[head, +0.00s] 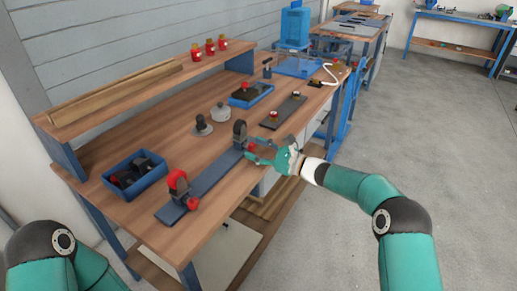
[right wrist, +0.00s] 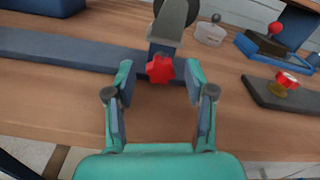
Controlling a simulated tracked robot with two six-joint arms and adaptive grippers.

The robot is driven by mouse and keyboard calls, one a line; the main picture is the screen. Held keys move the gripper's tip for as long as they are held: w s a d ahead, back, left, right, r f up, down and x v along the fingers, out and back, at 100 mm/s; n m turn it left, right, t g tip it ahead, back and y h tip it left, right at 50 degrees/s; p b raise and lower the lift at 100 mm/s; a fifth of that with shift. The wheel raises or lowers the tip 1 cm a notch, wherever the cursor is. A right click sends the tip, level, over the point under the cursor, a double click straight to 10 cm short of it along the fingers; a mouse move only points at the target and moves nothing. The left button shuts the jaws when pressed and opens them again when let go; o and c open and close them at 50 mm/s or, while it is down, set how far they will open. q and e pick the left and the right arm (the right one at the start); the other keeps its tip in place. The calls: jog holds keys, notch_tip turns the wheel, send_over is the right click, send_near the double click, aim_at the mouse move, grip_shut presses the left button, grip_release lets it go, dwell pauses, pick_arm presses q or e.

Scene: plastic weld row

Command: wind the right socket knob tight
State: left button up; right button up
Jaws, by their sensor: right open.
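The right socket (head: 240,132) is a dark upright ring at the far right end of a long blue-grey bar (head: 212,176). Its red lobed knob (right wrist: 160,69) faces my right gripper (right wrist: 160,70); the knob also shows in the head view (head: 251,147). The right gripper is open, with one finger on each side of the knob and a gap on both sides. In the head view the right gripper (head: 259,153) is at the bench's front edge. The left socket (head: 177,183), with red on its ring, has its own red knob (head: 193,203). My left gripper is out of view.
A blue bin (head: 136,178) with dark parts stands behind the bar's left end. A dark plate (head: 284,111) with a red knob lies right of the right socket. Behind are a blue tray (head: 250,97) and a grey round piece (head: 221,113). The bench front is mostly clear.

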grip_shut()
jog(key=shift+f, duration=0.1)
jog(key=m+b, duration=0.1)
jog(key=b, duration=0.1)
jog(key=shift+f+m+b, duration=0.15)
jog(key=shift+m+b, duration=0.15)
jog(key=shift+b, duration=0.1)
jog(key=shift+m+b, duration=1.25)
jog(key=shift+m, duration=1.45)
jog(key=shift+d, duration=0.1)
